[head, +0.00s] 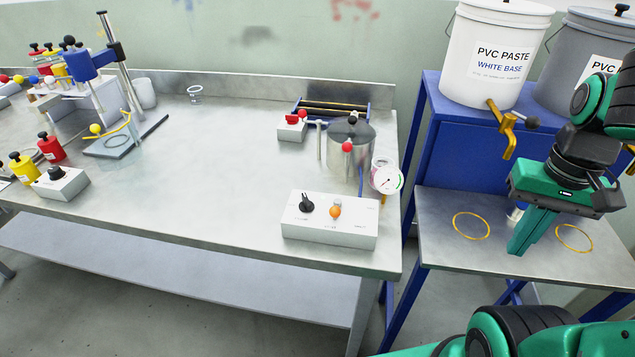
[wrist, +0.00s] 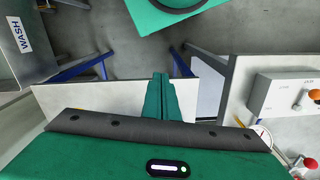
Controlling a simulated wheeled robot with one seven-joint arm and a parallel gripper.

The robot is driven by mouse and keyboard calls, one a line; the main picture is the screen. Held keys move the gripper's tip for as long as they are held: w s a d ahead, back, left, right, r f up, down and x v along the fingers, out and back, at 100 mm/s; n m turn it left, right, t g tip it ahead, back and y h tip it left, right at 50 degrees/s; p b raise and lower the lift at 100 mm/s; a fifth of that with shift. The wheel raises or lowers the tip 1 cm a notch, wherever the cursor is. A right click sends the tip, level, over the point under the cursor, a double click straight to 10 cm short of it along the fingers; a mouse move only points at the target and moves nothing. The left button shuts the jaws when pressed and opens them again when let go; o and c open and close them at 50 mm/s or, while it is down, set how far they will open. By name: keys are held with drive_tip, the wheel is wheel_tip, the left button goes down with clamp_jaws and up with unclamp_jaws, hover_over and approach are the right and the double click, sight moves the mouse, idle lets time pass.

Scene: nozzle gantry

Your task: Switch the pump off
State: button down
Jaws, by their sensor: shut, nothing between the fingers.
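A white control box (head: 330,222) sits at the front right of the steel bench. It has a black knob (head: 307,203) and an orange button or lamp (head: 335,211); its labels are too small to read. The box (wrist: 270,95) shows at the right of the wrist view, with the orange part (wrist: 314,95) at the edge. A smaller box with a red switch (head: 291,121) stands behind. I cannot tell which one is the pump's. My gripper (head: 518,247) is shut and empty above the side table, right of the bench; its fingers (wrist: 158,82) point away in the wrist view.
A metal pot (head: 351,160) and a gauge (head: 386,178) stand just behind the control box. Paste buckets (head: 496,50) sit on a blue stand with a brass tap (head: 503,125). The side table (head: 445,205) bears two yellow rings. The bench's middle (head: 220,165) is clear.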

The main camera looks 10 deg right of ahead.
drive_tip(key=w+a+r+n+y, duration=0.2)
drive_tip(key=w+a+r+n, duration=0.1)
drive_tip(key=w+a+n, duration=0.9)
drive_tip(key=w+a+r+n+y, duration=0.2)
drive_tip(key=w+a+r+n, duration=0.1)
drive_tip(key=w+a+n, duration=0.8)
drive_tip(key=a+n, duration=0.1)
drive_tip(key=n, duration=0.2)
drive_tip(key=shift+w+a+r+g, duration=0.15)
drive_tip(key=shift+w+r+g, duration=0.15)
drive_tip(key=shift+w+r, duration=0.1)
drive_tip(key=shift+f, duration=0.1)
approach(311, 202)
drive_tip(key=f, duration=0.2)
drive_tip(key=d+f, duration=0.2)
drive_tip(key=f, duration=0.1)
drive_tip(key=shift+w+f, duration=0.3)
drive_tip(key=shift+s+a+r, duration=0.1)
drive_tip(key=shift+s+a, duration=0.1)
drive_tip(key=shift+a, duration=1.05)
drive_tip(key=shift+s+a, duration=0.1)
drive_tip(key=shift+a, duration=0.6)
